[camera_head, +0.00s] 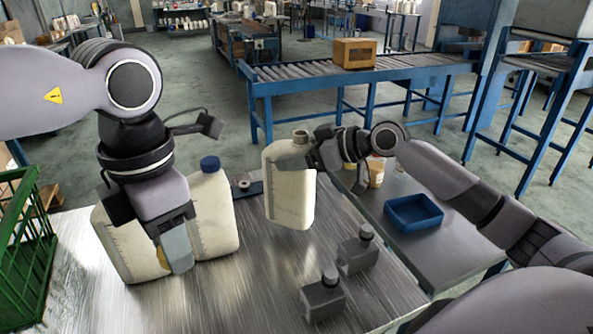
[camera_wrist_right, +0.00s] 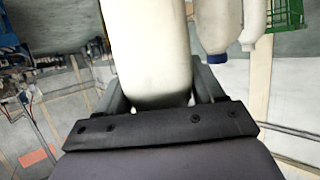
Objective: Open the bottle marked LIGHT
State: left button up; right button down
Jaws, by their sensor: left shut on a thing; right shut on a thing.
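My right gripper (camera_head: 318,158) is shut on a cream bottle (camera_head: 289,195) near its top and holds it upright at the table's far edge. In the right wrist view this bottle (camera_wrist_right: 150,50) fills the space between the fingers. Its neck shows no blue cap. My left gripper (camera_head: 172,262) points down in front of two other cream bottles, shut on a small yellowish thing (camera_head: 162,256), mostly hidden by a finger. The left bottle (camera_head: 120,248) is partly covered by my arm. The bottle beside it (camera_head: 217,215) has a blue cap (camera_head: 209,164). I cannot read any marking.
Two small dark grey devices (camera_head: 323,298), (camera_head: 356,252) stand on the metal table (camera_head: 245,295). A green crate (camera_head: 25,255) is at the left edge. A blue tray (camera_head: 413,213) sits on the side table to the right. The front middle of the metal table is clear.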

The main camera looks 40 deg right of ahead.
aim_at(289, 179)
jog(key=shift+f, duration=2)
pick_arm(q)
jog(key=shift+f, duration=0.1)
jog(key=shift+f, duration=0.1)
pick_arm(e)
jog(key=shift+f, duration=0.2)
jog(key=shift+c, duration=0.7)
grip_release()
jog(key=shift+r, duration=0.1)
